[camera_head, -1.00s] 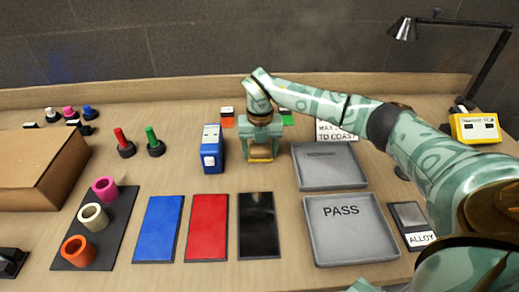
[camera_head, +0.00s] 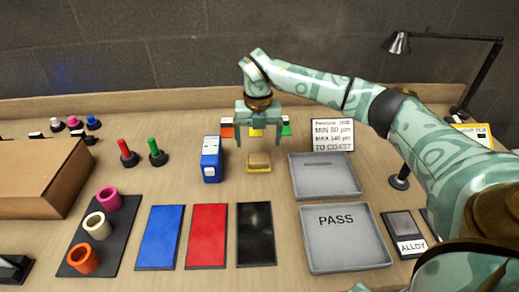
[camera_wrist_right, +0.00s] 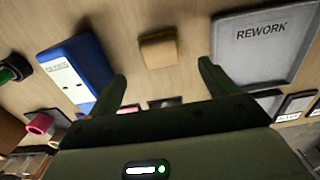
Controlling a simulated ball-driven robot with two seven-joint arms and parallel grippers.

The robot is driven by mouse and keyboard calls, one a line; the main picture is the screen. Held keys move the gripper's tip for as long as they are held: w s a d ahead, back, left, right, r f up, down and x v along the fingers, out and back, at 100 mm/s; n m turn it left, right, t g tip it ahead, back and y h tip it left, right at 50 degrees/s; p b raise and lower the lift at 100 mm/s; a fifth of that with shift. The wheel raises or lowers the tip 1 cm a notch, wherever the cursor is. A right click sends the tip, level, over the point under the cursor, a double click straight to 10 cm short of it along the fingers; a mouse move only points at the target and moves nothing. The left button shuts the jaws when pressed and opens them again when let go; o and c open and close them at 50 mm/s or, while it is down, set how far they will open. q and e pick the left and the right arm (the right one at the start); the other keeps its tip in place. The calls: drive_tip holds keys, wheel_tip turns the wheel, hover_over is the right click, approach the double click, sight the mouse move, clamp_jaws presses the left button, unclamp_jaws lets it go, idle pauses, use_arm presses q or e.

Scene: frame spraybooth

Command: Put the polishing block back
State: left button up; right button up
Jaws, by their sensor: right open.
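The polishing block (camera_head: 259,161), a small block with a tan top and a yellow lower part, sits on the bench right of the blue device and left of the grey rework tray. It also shows in the right wrist view (camera_wrist_right: 158,49), lying beyond the fingertips. My right gripper (camera_head: 259,142) is open and empty, raised above and behind the block, with its fingers apart from it. My left gripper is not in view.
A blue device (camera_head: 211,160) stands left of the block; the rework tray (camera_head: 327,178) and PASS tray (camera_head: 345,252) are to the right. Blue (camera_head: 159,237), red (camera_head: 207,237) and black (camera_head: 255,235) panels lie in front. A cardboard box (camera_head: 40,178) is at left.

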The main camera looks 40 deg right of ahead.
sight(258, 158)
drive_tip(key=shift+r+p, duration=0.35)
drive_tip(key=shift+r, duration=1.6)
